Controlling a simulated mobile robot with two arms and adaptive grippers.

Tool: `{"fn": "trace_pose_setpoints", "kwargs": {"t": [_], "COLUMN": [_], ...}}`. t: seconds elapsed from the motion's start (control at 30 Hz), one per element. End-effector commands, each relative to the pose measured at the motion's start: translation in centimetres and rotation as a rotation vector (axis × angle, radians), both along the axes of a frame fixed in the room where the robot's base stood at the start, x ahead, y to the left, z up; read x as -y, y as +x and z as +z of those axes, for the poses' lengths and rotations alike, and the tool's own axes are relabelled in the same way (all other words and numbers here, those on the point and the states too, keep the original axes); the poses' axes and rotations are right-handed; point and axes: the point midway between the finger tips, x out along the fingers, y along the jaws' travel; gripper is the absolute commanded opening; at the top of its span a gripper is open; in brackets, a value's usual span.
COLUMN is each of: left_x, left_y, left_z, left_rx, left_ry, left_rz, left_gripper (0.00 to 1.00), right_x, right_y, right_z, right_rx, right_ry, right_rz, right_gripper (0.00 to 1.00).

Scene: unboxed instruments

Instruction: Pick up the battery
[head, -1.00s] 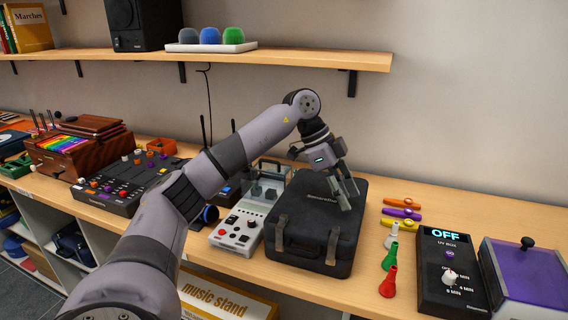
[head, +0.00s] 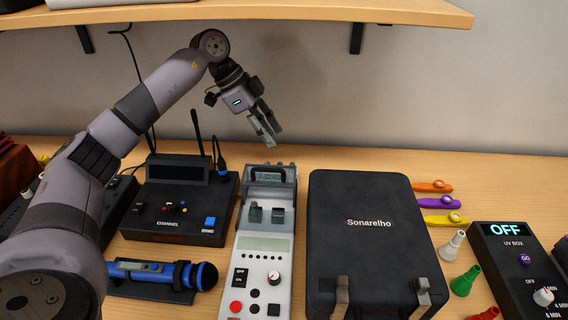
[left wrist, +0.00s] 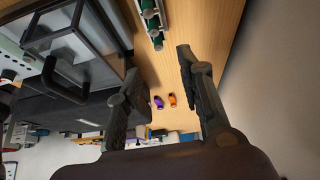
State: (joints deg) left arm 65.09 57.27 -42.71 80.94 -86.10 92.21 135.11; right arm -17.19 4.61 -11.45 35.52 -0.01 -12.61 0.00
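My left gripper (head: 267,133) is open and empty, in the air above the back end of the grey tester-like device (head: 263,244). In the left wrist view its two fingers (left wrist: 156,68) stand apart with bare wood table between them. Several green cylinders with pale ends, which look like batteries (left wrist: 151,14), sit in a row at the top of the left wrist view, beyond the fingertips and touching neither. In the head view I cannot make out a battery clearly; the area behind the grey device is mostly hidden. My right gripper is not in view.
A black case (head: 368,241) lies right of the grey device. Kazoos (head: 437,203), coloured cones and a UV box (head: 520,262) are at right. A wooden shelf (head: 300,11) hangs above.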

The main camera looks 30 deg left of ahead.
Motion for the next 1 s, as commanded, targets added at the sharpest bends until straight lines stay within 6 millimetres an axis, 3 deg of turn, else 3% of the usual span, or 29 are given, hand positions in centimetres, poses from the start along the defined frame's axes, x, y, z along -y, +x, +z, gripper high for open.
{"fn": "trace_pose_setpoints", "kwargs": {"t": [0.2, 0.43, 0.7, 1.0], "left_x": [1.7, 2.6, 4.4, 4.6], "left_y": [0.8, 1.1, 1.9, 2.1], "left_z": [-3.0, -4.5, -7.7, -8.2], "left_rx": [-0.001, -0.001, -0.001, 0.001], "left_ry": [-0.001, -0.002, 0.000, -0.001], "left_rz": [0.000, -0.001, 0.000, 0.000], "left_gripper": [0.35, 0.35, 0.35, 0.35], "right_x": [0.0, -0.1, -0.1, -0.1], "right_y": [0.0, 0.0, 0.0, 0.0], "right_z": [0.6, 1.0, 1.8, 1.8], "right_rx": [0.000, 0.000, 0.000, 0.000], "right_ry": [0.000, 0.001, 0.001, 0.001], "right_rz": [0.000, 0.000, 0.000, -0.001], "right_gripper": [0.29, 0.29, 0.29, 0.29]}}
